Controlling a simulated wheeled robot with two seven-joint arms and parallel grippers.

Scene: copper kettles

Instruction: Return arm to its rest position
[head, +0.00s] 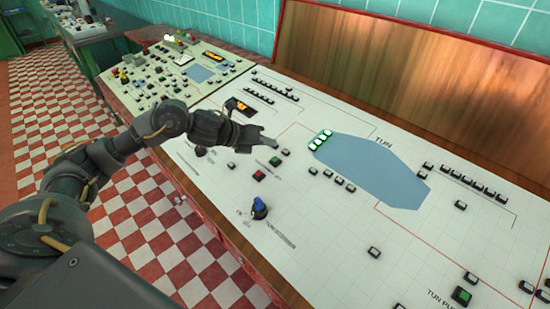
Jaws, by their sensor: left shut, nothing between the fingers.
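My left arm comes in from the lower left, and its gripper (262,144) is shut and empty. It hangs over the white control panel (330,240), left of the lit green lamps (320,139) and the blue-grey TUN shape (372,172). I cannot tell whether the fingertips touch the panel. A blue-topped knob (259,208) stands on the panel nearer to me. A red button (259,175) and a green button (275,161) sit just below the gripper in the picture. My right gripper is not in view.
A second panel (160,95) with many knobs adjoins at the upper left. A wooden board (400,70) stands behind the white panel, below a teal tiled wall (225,20). Red and white checkered floor (150,225) is clear at the left, beside the wooden desk edge.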

